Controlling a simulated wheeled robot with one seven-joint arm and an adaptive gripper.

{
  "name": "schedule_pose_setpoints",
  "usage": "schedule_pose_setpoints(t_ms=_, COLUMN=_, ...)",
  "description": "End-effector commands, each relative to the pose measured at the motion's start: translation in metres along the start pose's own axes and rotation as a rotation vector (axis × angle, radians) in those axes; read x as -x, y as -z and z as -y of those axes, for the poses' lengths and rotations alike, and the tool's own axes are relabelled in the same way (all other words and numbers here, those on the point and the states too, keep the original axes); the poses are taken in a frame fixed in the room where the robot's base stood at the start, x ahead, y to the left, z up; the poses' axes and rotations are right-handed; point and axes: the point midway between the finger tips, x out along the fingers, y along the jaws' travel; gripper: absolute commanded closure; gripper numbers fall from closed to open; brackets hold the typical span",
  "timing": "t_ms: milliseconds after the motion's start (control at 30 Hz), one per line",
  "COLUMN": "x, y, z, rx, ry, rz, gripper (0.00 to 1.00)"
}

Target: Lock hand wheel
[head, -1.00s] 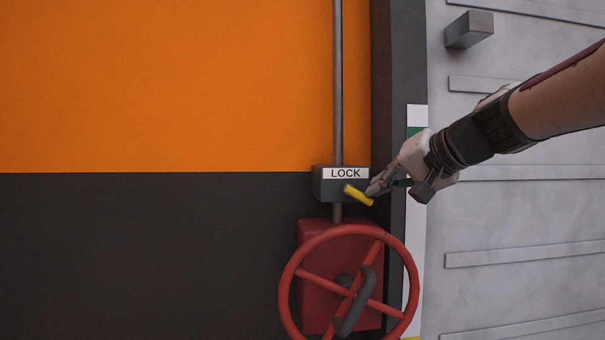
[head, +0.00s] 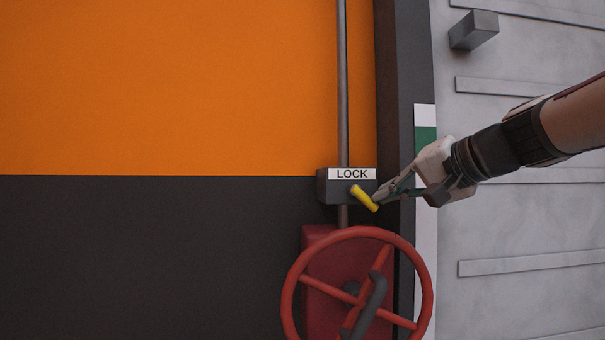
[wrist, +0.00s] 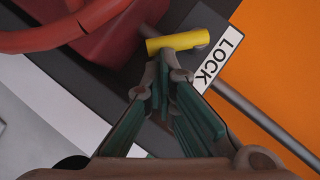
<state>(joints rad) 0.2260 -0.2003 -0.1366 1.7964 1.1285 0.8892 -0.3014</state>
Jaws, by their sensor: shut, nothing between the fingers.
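The yellow lock lever (head: 364,198) sticks out from the dark box under the white LOCK label (head: 352,174), slanting down to the right. It also shows in the wrist view (wrist: 178,42), just beyond my fingertips. My gripper (head: 378,202) is shut and empty, with its tips at or very near the lever's lower right end. I cannot tell whether they touch. The red hand wheel (head: 288,285) with a dark handle (head: 371,303) is below the box, its bottom cut off in the head view.
A grey vertical rod (head: 342,90) runs through the box. A dark post edge (head: 404,60) and a grey ribbed wall (head: 520,225) stand to the right, with a protruding grey block (head: 474,30). The orange and black panel at left is clear.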

Motion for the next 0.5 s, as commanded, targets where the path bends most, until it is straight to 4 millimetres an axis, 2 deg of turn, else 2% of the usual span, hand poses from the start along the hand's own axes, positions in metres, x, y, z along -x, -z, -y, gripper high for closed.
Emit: schedule_pose_setpoints(t_ms=500, x=-0.0037, y=-0.0040, z=-0.0058, rx=-0.087, ry=0.058, rz=0.001, gripper=1.00)
